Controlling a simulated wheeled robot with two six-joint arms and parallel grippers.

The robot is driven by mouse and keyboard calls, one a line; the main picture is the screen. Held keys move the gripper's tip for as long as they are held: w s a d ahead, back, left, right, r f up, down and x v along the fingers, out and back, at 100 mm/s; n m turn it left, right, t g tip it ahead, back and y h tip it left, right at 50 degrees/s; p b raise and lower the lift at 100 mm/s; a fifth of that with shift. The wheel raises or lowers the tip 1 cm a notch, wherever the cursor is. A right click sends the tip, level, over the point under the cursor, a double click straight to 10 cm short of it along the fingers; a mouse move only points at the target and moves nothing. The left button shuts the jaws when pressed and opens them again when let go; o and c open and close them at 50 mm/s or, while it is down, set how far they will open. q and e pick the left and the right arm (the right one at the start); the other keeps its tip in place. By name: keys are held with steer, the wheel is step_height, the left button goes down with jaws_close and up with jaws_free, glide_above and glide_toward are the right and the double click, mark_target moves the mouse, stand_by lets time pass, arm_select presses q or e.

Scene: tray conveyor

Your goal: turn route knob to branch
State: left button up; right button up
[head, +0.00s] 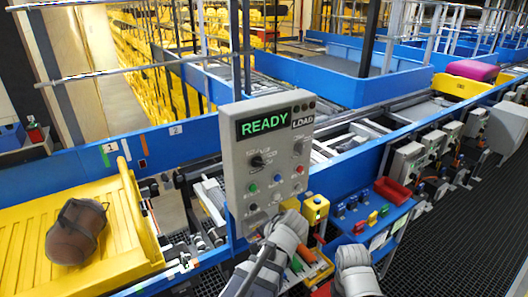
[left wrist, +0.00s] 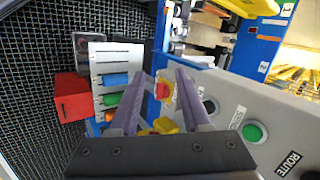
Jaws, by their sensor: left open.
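The grey control panel (head: 268,165) faces me upright, with a green READY display and a LOAD label. A black knob (head: 258,160) sits in its upper middle; its label is too small to read. In the left wrist view the ROUTE label (left wrist: 287,163) shows at the lower right, beside a green button (left wrist: 252,132). A dark round part at that view's bottom right edge is cut off. My left gripper (left wrist: 161,78) is open, its fingers apart beside the panel face, with nothing clearly held. My left arm covers the panel's lower part in the head view. My right gripper's fingers do not show.
A blue shelf with a red bin (head: 392,190) stands right of the panel. A yellow tray (head: 30,215) holding a brown item (head: 77,232) lies left. The conveyor runs behind.

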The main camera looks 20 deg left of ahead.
arm_select(q)
steer(key=w+d+r+m+t+y, duration=0.1)
steer(key=w+r+m+t+y, duration=0.2)
steer(key=r, duration=0.6)
steer(key=w+d+r+m+t+y, duration=0.2)
steer(key=w+r+m+t+y, duration=0.2)
steer(key=r, duration=0.5)
steer(key=w+m, duration=0.2)
steer(key=shift+w+d+t, duration=0.2)
steer(key=shift+w+t, duration=0.2)
steer(key=shift+r, duration=0.1)
